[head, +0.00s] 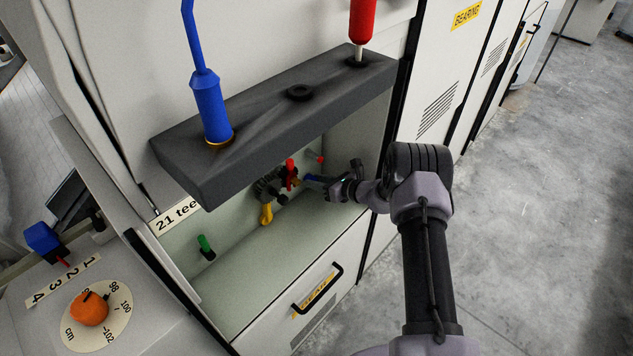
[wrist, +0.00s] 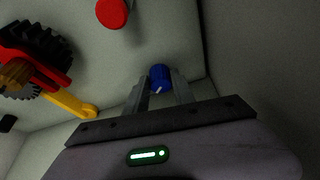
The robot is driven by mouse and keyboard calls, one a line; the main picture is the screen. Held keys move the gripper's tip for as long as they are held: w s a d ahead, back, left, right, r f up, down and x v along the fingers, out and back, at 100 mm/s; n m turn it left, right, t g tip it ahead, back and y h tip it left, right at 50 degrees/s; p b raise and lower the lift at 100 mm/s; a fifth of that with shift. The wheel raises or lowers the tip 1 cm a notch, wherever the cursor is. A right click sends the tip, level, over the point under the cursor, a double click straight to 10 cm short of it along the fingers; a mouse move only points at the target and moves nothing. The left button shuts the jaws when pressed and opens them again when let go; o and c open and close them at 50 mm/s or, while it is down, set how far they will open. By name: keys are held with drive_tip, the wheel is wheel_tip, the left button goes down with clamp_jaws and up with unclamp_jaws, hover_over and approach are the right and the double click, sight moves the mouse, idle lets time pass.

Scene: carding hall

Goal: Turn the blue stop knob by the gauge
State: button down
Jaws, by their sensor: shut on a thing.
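The blue knob (wrist: 160,76) sits inside the recess, with a pale pointer mark on its face. In the wrist view it lies between the two fingers of my gripper (wrist: 161,86), which is shut on it. In the head view my gripper (head: 325,182) reaches into the recess from the right, and a small blue part of the knob (head: 311,178) shows at its tip. I cannot make out a gauge beside the knob.
A red knob (wrist: 112,13) is near, with a gear (wrist: 52,42), red arm and yellow lever (wrist: 70,104) to the left. A dark shelf (head: 270,112) overhangs the recess. A green knob (head: 205,243) and orange dial knob (head: 90,309) are further left.

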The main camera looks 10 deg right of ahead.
drive_tip(key=c, duration=1.1)
unclamp_jaws()
drive_tip(key=shift+o, duration=0.2)
drive_tip(key=p+v, duration=0.6)
drive_tip(key=v, duration=1.1)
drive_tip(key=shift+s, duration=0.2)
drive_tip(key=shift+d+r, duration=0.1)
drive_tip(key=shift+r, duration=0.05)
